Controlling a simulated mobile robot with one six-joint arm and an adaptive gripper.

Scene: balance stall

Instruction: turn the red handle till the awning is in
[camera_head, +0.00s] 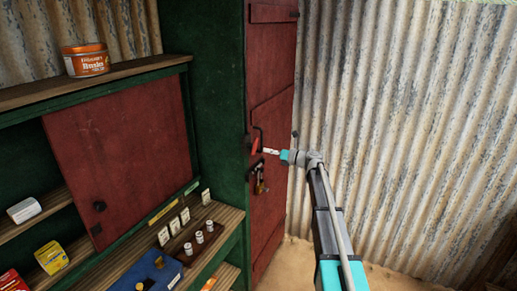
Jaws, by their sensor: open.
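The red handle (255,145) is a small red piece with a dark crank-like bar above it, on the narrow red plank panel at the side of the green stall. My gripper (271,151) is at the end of my arm, just right of the handle and pointing left at it. The gripper is open and small in the picture. I cannot tell whether its fingers touch the handle or are around it. The awning does not show in this view.
A padlock-like brass piece (260,186) hangs below the handle. A red sliding panel (122,158) closes part of the stall. An orange tin (86,60), a blue box (150,275) and small weights are on the shelves. A corrugated wall (400,120) stands at right.

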